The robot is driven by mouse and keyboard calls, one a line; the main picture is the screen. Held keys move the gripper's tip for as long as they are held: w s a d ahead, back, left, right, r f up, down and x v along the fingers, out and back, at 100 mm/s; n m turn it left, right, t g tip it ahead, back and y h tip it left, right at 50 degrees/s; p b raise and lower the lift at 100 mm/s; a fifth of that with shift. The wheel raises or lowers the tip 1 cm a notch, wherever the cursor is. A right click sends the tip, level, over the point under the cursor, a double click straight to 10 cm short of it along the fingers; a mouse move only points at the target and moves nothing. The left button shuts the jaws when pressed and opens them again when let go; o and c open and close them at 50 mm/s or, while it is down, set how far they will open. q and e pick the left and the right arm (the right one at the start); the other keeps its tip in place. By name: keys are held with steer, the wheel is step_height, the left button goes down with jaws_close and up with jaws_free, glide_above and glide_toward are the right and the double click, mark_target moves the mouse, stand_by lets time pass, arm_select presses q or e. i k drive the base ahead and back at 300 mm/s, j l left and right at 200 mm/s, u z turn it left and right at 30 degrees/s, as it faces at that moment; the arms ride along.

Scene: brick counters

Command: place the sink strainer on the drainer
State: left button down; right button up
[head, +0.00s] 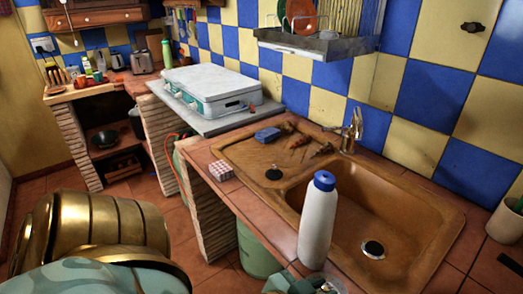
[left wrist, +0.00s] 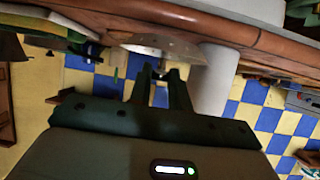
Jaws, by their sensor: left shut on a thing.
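My left gripper (left wrist: 162,76) points away from the camera in the left wrist view. Its two dark fingers are shut on a thin, pale round disc (left wrist: 180,48) that looks like the sink strainer. The disc is held just past the fingertips; its details are blurred. In the head view, a green part at the bottom edge looks like my gripper, but the held thing does not show there. The drainer (head: 237,150) is the brown board left of the sink basin, apart from the gripper. My right gripper is in neither view.
A white bottle with a blue cap (head: 317,220) stands at the sink's front edge, close to the gripper. On the drainer are a blue sponge (head: 267,135), a dark round piece (head: 273,174) and small brown items (head: 298,142). The basin (head: 400,220) has a round drain (head: 373,249).

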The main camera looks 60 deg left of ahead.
mark_target(257, 162)
steer(key=j, duration=0.4)
steer(key=k+j+z, duration=0.1)
steer(key=j, duration=0.35)
steer(key=k+j, duration=0.1)
steer(key=j, duration=0.3)
steer(key=k+j+z, duration=0.15)
steer(key=j, duration=0.7)
steer(key=k+j+z, duration=0.1)
steer(key=j, duration=0.3)
